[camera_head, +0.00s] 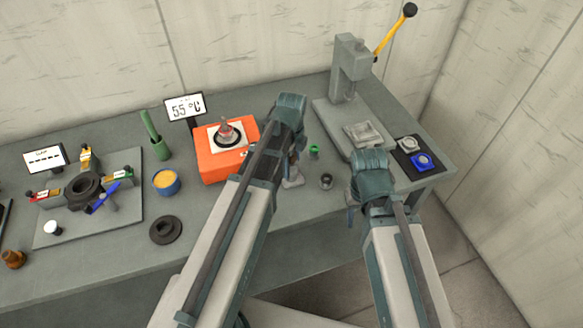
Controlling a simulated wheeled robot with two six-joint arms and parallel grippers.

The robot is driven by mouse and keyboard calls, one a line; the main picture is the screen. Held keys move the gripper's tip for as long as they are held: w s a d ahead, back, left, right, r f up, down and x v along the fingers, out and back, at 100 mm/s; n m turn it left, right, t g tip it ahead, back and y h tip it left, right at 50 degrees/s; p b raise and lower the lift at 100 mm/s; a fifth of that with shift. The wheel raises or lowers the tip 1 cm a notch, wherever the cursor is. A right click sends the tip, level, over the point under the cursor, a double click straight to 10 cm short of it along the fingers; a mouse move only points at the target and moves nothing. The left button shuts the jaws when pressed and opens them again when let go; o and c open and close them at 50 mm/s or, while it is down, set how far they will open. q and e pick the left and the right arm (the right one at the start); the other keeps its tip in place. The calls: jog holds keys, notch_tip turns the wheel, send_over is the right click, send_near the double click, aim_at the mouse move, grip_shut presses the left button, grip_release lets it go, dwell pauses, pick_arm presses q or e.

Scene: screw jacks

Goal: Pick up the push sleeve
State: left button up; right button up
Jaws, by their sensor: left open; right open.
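A small dark cylindrical sleeve (326,182) stands on the bench between my two arms; it looks like the push sleeve, though I cannot be sure. A small green ring-like part (314,151) sits just behind it. My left gripper (293,180) points down to the left of the dark sleeve, partly hidden by its own arm, open and apart from the sleeve. My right gripper (351,214) is open near the bench's front edge, right of the sleeve, and mostly hidden under its wrist.
An orange heater (213,166) with a metal part on top stands behind my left arm. A grey press (350,72) with a yellow lever is at the back right. A dark mat (407,143) holds a blue part. A blue cup (166,182) and black flanged ring (165,230) are left.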

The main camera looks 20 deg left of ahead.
jog(key=shift+r, duration=0.1)
pick_arm(q)
grip_shut()
jog(key=shift+r, duration=0.15)
dwell(0.3)
